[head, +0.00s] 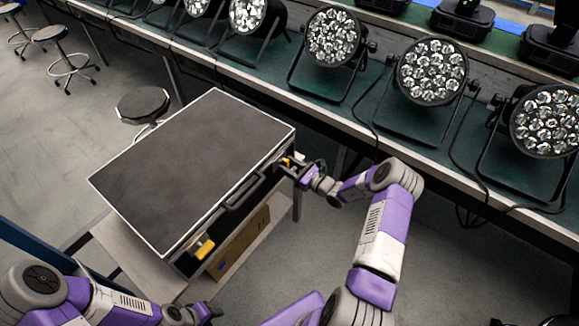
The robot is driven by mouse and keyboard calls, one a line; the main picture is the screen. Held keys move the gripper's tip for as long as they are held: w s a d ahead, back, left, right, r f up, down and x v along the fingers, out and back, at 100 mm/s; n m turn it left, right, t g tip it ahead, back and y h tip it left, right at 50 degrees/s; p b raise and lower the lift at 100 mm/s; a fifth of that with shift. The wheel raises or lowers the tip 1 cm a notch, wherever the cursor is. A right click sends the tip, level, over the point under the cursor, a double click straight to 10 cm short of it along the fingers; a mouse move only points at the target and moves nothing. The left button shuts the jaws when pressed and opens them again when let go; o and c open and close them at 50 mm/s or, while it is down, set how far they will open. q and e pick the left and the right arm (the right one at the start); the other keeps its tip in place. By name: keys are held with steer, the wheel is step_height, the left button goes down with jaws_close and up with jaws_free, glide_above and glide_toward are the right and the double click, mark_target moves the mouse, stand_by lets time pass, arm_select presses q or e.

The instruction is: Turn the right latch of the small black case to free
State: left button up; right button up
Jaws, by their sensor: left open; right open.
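The small black case (195,165) lies closed on a low stand, with a dark lid and a pale metal rim. Its right latch (286,161) is a small orange piece near the right end of the front side, partly hidden by my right gripper. Its left latch (204,248) is yellow-orange, near the left end of the same side. The handle (243,192) sits between them. My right gripper (298,168) is open at the right latch; I cannot tell whether it touches it. My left gripper (214,312) is open and empty, below the case near the bottom edge.
A long green-topped bench (400,118) runs behind and right of the case, bearing several par cans (432,71) with loose cables. A stool (143,104) stands just behind the case. More stools stand at the upper left. Open floor (470,270) lies at the lower right.

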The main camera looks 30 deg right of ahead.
steer(key=shift+c, duration=0.3)
jaws_close()
steer(key=shift+n, duration=0.3)
steer(key=n, duration=0.4)
steer(key=shift+a, duration=0.15)
steer(key=n, duration=0.5)
steer(key=shift+a, duration=0.1)
steer(key=shift+a+f+n, duration=0.1)
steer(key=shift+f+n, duration=0.05)
steer(key=shift+n, duration=4.05)
